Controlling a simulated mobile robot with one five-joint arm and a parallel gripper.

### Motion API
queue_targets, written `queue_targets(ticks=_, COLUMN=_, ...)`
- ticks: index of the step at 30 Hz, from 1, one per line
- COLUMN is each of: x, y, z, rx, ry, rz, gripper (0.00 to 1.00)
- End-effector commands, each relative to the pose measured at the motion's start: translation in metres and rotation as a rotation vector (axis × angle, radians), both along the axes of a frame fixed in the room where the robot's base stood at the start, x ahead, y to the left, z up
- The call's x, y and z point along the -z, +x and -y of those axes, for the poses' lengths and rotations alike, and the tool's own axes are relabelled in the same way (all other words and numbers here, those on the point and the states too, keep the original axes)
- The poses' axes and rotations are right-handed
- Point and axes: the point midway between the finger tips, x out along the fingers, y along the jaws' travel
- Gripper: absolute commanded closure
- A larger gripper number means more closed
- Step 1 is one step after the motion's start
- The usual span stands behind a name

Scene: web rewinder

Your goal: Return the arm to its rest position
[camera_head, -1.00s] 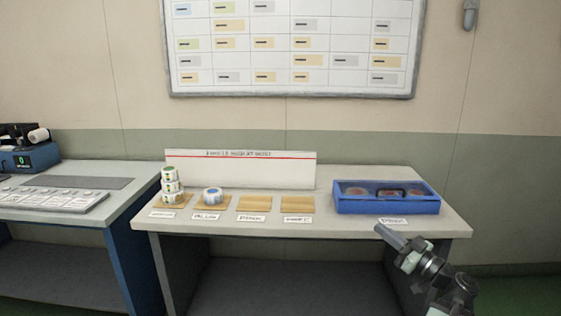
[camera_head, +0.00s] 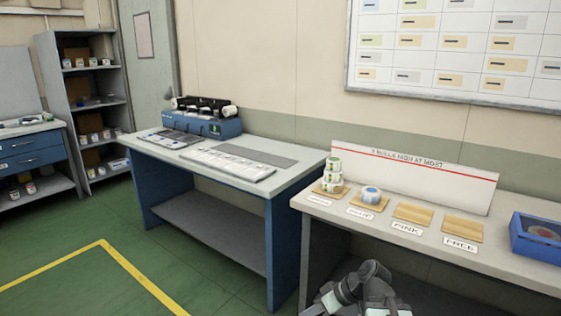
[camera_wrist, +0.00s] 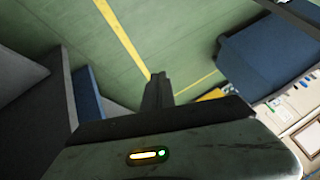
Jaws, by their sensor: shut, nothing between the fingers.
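My arm shows folded low at the bottom of the head view, in front of the right table (camera_head: 480,253); its gripper end is not clear there. In the wrist view my gripper (camera_wrist: 157,82) is shut, its dark fingers together and empty. Green floor with a yellow line lies beyond the fingers.
The right table holds a stack of white rolls (camera_head: 332,174), a single roll (camera_head: 371,195), wooden pads and a blue box (camera_head: 537,238). The left table (camera_head: 292,166) carries a blue rewinder machine (camera_head: 215,128). A shelf (camera_head: 70,42) stands far left. Open green floor (camera_head: 50,240) lies left.

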Motion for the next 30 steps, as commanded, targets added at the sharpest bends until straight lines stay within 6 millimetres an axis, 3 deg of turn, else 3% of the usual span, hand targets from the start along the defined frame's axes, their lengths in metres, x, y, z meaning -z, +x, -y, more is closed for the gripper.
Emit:
queue_targets(ticks=1, x=0.012, y=-0.008, z=-0.014, rx=-0.003, ry=-0.068, rz=-0.055, gripper=1.00)
queue_targets(ticks=4, x=0.034, y=-0.021, z=-0.014, rx=0.063, ry=-0.231, rz=-0.167, gripper=1.00)
queue_targets(ticks=12, x=0.060, y=-0.034, z=0.078, rx=0.546, ry=-0.593, rz=-0.377, gripper=1.00)
queue_targets(ticks=14, x=0.060, y=-0.036, z=0.089, rx=0.666, ry=-0.618, rz=-0.413, gripper=1.00)
queue_targets(ticks=15, x=0.060, y=-0.037, z=0.085, rx=0.737, ry=-0.602, rz=-0.441, gripper=1.00)
queue_targets(ticks=18, x=0.019, y=-0.037, z=0.082, rx=0.747, ry=-0.598, rz=-0.445, gripper=1.00)
queue_targets(ticks=26, x=-0.066, y=-0.036, z=0.082, rx=0.745, ry=-0.596, rz=-0.444, gripper=1.00)
queue_targets(ticks=30, x=-0.132, y=-0.036, z=0.082, rx=0.743, ry=-0.595, rz=-0.444, gripper=1.00)
